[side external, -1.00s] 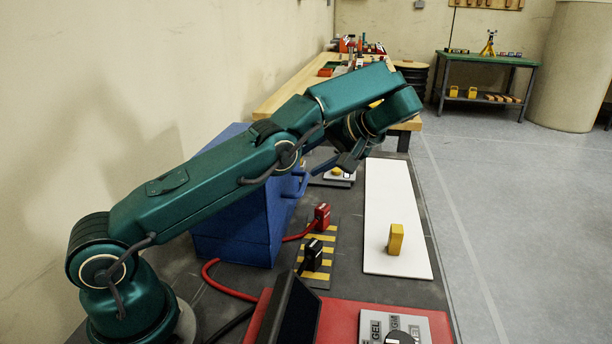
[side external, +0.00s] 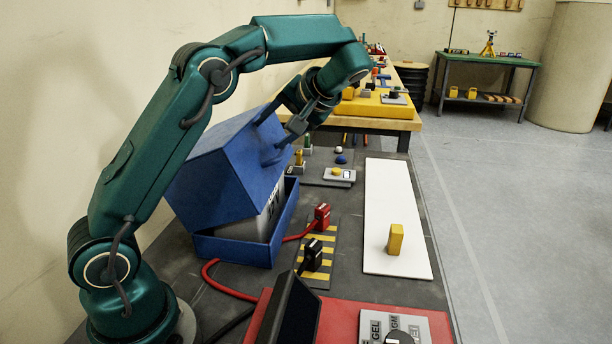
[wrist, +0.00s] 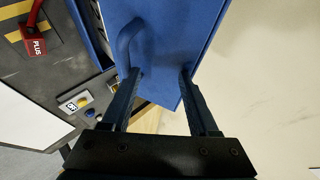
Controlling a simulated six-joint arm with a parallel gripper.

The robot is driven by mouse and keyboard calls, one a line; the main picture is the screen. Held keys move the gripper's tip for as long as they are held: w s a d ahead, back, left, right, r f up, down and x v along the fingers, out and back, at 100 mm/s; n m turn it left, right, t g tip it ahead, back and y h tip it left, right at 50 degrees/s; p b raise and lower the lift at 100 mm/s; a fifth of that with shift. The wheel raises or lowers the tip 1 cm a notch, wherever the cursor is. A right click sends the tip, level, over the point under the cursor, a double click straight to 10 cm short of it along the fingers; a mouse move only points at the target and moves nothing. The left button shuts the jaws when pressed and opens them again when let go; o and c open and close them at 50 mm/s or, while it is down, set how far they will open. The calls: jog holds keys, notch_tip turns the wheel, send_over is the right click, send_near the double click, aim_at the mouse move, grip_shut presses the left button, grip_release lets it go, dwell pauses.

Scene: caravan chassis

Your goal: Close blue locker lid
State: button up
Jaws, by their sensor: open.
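The blue locker lid (side external: 225,150) stands tilted up and open above its blue base (side external: 235,248) in the side external view. A grey load with dark lettering (side external: 268,217) shows in the gap under it. In the wrist view the lid (wrist: 175,35) fills the upper middle, with its curved blue handle (wrist: 128,45) at left. My gripper (side external: 276,133) is at the lid's raised edge by the handle. In the wrist view its two fingers (wrist: 160,78) are apart over the lid's face, the left one close to the handle's end. I cannot tell whether they touch.
Red (side external: 322,215) and black (side external: 312,254) cable plugs stand by a yellow striped plate, right of the locker. A white board (side external: 393,205) carries a yellow block (side external: 396,238). A small switch panel (side external: 340,175) lies behind. A wooden bench stands farther back.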

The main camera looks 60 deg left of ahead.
aim_at(250, 120)
jog(key=shift+g, duration=0.4)
jog(key=shift+s+a+r, duration=0.2)
jog(key=shift+s+a, duration=0.55)
jog(key=shift+s, duration=0.15)
jog(key=shift+s+a+r, duration=0.15)
jog(key=shift+s+a, duration=0.6)
jog(key=shift+s, duration=0.15)
jog(key=shift+w+a+r, duration=0.1)
jog(key=shift+w+r, duration=0.05)
jog(key=shift+r, duration=0.3)
jog(key=f+v, duration=0.1)
jog(key=v, duration=0.5)
jog(key=shift+w+d+t, duration=0.25)
jog(key=shift+w+t, duration=0.05)
jog(key=shift+w, duration=0.1)
